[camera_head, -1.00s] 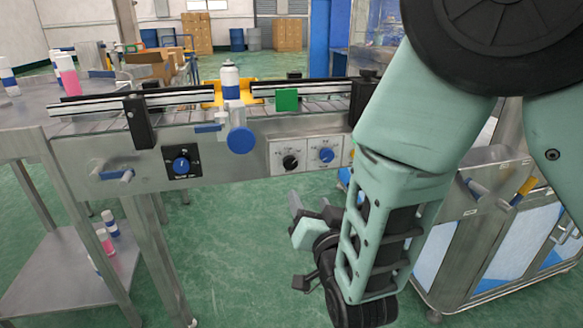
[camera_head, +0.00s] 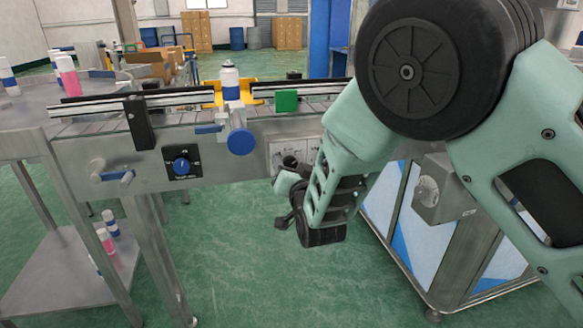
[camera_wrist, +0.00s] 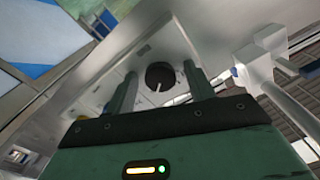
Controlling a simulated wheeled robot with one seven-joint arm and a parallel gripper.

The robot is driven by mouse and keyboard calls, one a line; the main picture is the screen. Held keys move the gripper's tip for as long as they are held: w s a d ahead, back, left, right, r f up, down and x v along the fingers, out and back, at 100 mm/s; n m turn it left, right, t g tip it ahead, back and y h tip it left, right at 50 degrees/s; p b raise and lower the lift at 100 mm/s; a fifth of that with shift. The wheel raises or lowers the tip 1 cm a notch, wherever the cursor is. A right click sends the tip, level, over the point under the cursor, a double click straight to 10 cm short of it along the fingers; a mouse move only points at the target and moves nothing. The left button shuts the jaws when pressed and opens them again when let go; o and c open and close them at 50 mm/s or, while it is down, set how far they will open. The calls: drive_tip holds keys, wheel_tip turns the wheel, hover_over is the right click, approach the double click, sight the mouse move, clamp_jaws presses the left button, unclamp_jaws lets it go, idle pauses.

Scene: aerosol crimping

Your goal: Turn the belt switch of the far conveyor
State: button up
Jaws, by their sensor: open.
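A round black switch knob (camera_wrist: 160,75) with a white pointer mark sits on a pale plate on the conveyor's side panel (camera_head: 230,170). In the wrist view it shows between my two fingers, with clear space on both sides. My gripper (camera_head: 285,178) is open and close in front of this plate in the head view, where it and my arm hide most of the plate's knobs. Another switch, a blue knob (camera_head: 181,166) on a black plate, is further left on the same panel. Whether my fingertips reach around the black knob cannot be told.
A metal cabinet (camera_head: 440,250) stands at the right. Green floor below is open.

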drive_tip(key=c, duration=1)
drive_tip(key=shift+n, duration=0.3)
drive_tip(key=n, duration=0.9)
drive_tip(key=shift+n+p, duration=0.3)
drive_tip(key=shift+n, duration=0.1)
drive_tip(key=n+p, duration=0.1)
drive_tip(key=n, duration=0.3)
drive_tip(key=shift+n, duration=0.3)
drive_tip(key=shift+d+n+p, duration=0.1)
drive_tip(key=shift+n+p, duration=0.65)
drive_tip(key=shift+n, duration=1.75)
